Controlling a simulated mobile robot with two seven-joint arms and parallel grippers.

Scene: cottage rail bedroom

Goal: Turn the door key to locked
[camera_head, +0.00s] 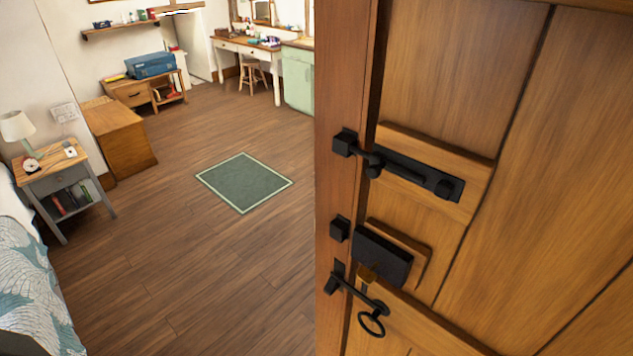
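A wooden plank door (560,170) fills the right side of the head view, close to me. A dark key (372,322) with a ring-shaped bow hangs low on the door, just under a black lock box (383,257). The key's bit end and the keyhole are hard to make out. A black sliding bolt (415,172) is mounted higher on the door, reaching toward the wooden frame post (340,80). A black hook-like latch arm (355,292) runs from the post beside the key. Neither of my grippers is in view.
Left of the post, a room opens out with a clear wooden floor (170,250) and a green mat (243,182). A bed (35,300) and a nightstand (60,185) stand at the left. Desks and a stool (251,76) are at the back.

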